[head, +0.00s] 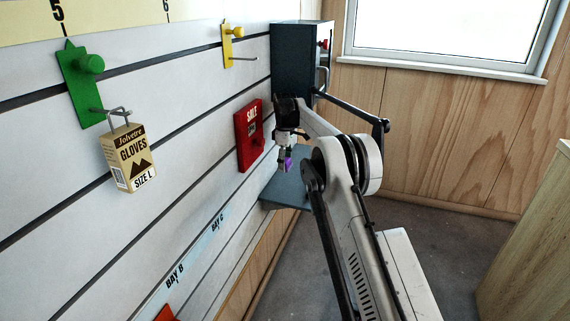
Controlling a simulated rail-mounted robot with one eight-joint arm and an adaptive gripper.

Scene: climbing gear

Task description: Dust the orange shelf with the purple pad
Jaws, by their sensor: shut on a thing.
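The purple pad (288,165) is small in the head view, at the tip of my gripper (285,157). My gripper is shut on the pad and points down, in front of the slatted wall. It is above or in front of a blue-grey shelf (283,191); I cannot tell whether the pad touches that shelf. An orange-red piece (166,314) shows at the bottom edge, low on the wall below the "BAY B" strip. It may be the orange shelf, but most of it is cut off by the frame. My gripper is well to the right of it.
A gloves box (130,158) hangs from a green hook plate (80,80). A yellow hook plate (230,45), a red SALE panel (249,136) and a dark cabinet (298,60) are along the wall. A wooden unit (530,240) stands at right. Floor between is clear.

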